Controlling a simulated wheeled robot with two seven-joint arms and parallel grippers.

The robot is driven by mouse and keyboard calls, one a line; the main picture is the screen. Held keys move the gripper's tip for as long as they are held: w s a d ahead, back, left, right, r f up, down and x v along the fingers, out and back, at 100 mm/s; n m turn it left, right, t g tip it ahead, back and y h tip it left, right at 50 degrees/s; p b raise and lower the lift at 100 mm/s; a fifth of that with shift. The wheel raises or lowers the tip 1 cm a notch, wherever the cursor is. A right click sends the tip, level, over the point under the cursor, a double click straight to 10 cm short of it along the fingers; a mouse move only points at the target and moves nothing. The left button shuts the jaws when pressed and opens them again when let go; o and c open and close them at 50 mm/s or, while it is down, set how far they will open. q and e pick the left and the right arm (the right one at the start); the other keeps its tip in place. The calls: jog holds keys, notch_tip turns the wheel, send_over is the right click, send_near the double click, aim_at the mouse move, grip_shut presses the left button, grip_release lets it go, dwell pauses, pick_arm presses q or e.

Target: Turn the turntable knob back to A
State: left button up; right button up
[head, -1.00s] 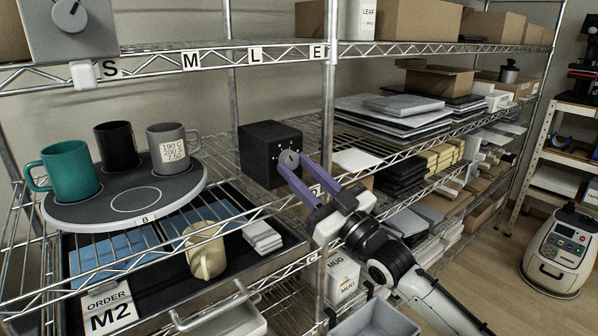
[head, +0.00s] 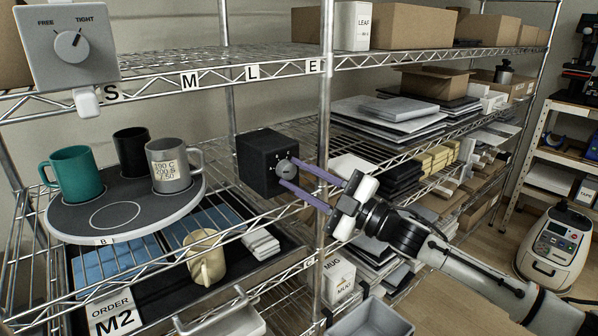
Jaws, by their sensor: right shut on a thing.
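A black box (head: 258,164) on the middle shelf carries a round grey knob (head: 286,169) with small white marks around it. My right gripper (head: 288,172) reaches in from the right, its two purple fingers shut on the knob, one above and one below, hiding part of it and some marks. The round grey turntable (head: 160,211) stands on the shelf at the left, with a "B" label (head: 103,241) on its front rim. A teal mug (head: 76,174), a black mug (head: 130,152) and a grey mug (head: 170,168) stand on it. My left gripper is not in view.
A panel (head: 72,45) marked FREE and TIGHT hangs at the upper left. A shelf post (head: 325,120) stands close beside my right fingers.

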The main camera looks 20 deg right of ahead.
jog(key=shift+n, duration=0.5)
jog(key=o, duration=1)
jog(key=shift+o, duration=0.2)
jog(key=b+v, duration=0.2)
jog(key=v, duration=0.8)
jog(key=shift+d, duration=0.2)
